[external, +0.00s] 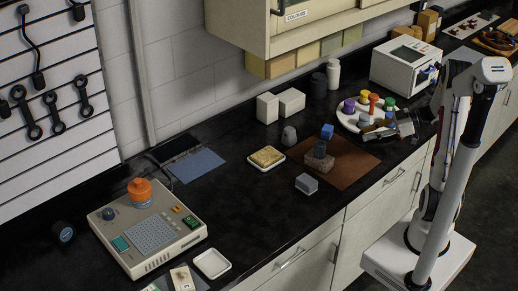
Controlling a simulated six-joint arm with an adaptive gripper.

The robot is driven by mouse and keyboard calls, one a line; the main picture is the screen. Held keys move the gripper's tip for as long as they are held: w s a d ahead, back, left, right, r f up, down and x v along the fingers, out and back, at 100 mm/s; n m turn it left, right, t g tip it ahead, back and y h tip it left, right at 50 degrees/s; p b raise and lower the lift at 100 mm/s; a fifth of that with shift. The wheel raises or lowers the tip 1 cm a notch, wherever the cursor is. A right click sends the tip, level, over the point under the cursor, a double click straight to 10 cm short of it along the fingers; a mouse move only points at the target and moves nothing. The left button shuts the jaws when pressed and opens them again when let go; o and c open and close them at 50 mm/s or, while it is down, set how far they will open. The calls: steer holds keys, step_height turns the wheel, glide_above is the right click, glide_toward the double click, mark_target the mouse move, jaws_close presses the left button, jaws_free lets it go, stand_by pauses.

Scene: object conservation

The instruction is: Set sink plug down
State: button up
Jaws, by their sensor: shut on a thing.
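My gripper (374,134) reaches in from the right, low over the counter, between the round white tray and the brown mat. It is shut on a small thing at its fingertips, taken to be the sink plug. The plug is too small and too hidden by the fingers for its shape to show. I cannot tell whether it touches the surface below.
The round white tray (347,125) holds several coloured pieces. A white toaster oven (402,66) is behind. Bare counter (250,215) lies left.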

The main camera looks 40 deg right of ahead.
steer(key=shift+f, duration=1.95)
steer(key=shift+f, duration=0.15)
steer(key=shift+f, duration=1.75)
steer(key=shift+f, duration=0.1)
steer(key=o, duration=1.1)
steer(key=v, duration=1.2)
steer(key=shift+w, duration=0.1)
